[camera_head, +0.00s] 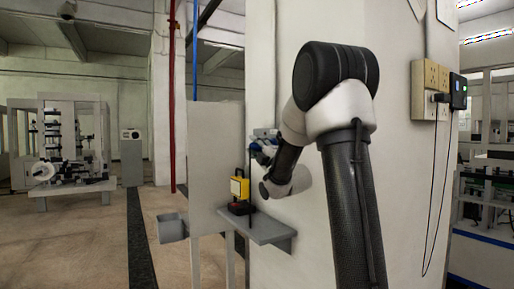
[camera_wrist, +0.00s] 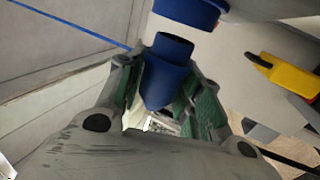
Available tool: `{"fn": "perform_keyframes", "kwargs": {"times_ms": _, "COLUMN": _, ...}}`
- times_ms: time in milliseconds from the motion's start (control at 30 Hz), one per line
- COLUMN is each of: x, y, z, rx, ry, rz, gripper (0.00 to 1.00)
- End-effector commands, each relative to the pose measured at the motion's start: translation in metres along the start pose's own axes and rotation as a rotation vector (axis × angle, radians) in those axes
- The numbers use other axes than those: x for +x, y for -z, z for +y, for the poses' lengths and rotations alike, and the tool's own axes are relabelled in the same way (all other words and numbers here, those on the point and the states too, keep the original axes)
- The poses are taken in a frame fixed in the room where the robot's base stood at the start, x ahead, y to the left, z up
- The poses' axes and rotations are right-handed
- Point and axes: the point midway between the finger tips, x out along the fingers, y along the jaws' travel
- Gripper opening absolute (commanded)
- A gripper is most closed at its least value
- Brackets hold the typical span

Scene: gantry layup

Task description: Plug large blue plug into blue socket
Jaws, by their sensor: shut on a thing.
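The large blue plug (camera_wrist: 166,72) sits between the two green-padded fingers of my gripper (camera_wrist: 165,88) in the wrist view. Its open round end points to the top of the picture and its tapered end points down between the fingers. The blue socket (camera_wrist: 190,8) is at the top edge, partly cut off. In that view a small gap shows between the plug's end and the socket; they look apart. In the head view my gripper (camera_head: 262,148) is small, beside the pillar, and the plug and socket cannot be told apart clearly there.
A yellow device with a dark base (camera_head: 239,188) stands on a grey shelf (camera_head: 268,231) below my gripper; the wrist view shows a yellow thing (camera_wrist: 285,73) at right. A beige outlet box (camera_head: 425,90) with a black adapter (camera_head: 458,91) hangs on the white pillar (camera_head: 395,190).

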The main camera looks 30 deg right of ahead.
Motion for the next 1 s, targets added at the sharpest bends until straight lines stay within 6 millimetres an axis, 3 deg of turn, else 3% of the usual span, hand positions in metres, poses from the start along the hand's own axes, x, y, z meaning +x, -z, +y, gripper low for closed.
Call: {"fn": "perform_keyframes", "kwargs": {"times_ms": 1000, "x": 0.0, "y": -0.011, "z": 0.0, "rx": 0.0, "ry": -0.001, "rz": -0.001, "gripper": 0.11}}
